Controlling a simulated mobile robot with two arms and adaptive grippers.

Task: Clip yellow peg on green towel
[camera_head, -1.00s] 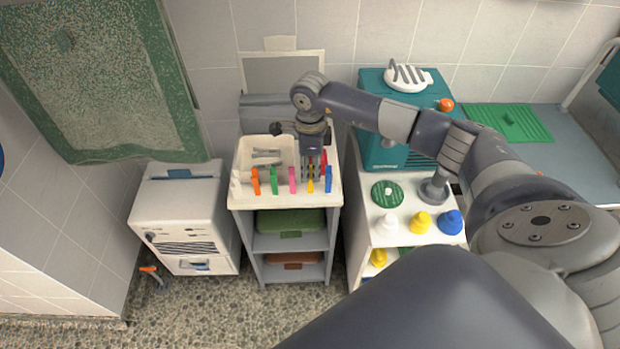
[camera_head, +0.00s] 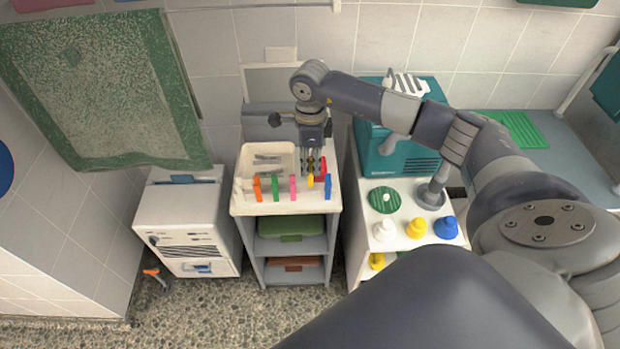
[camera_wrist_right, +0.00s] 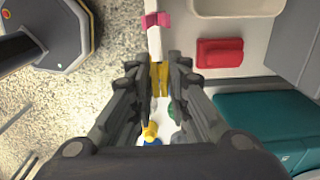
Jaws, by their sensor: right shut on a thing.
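The yellow peg (camera_head: 310,181) is between the fingers of my right gripper (camera_head: 312,168), over the front edge of the white cart top. In the right wrist view the yellow peg (camera_wrist_right: 159,79) sits between the two dark fingertips, which are shut on it. It looks slightly raised above the other pegs. A large speckled green towel (camera_head: 105,90) hangs at the left, far from my right gripper. My left gripper is not in view.
Orange (camera_head: 257,189), green (camera_head: 275,188), pink (camera_head: 293,187) and blue (camera_head: 327,187) pegs stand along the cart's front edge. A red block (camera_wrist_right: 220,52) lies behind them. A teal box (camera_head: 400,155) stands to the right. A white cabinet (camera_head: 186,222) is below the towel.

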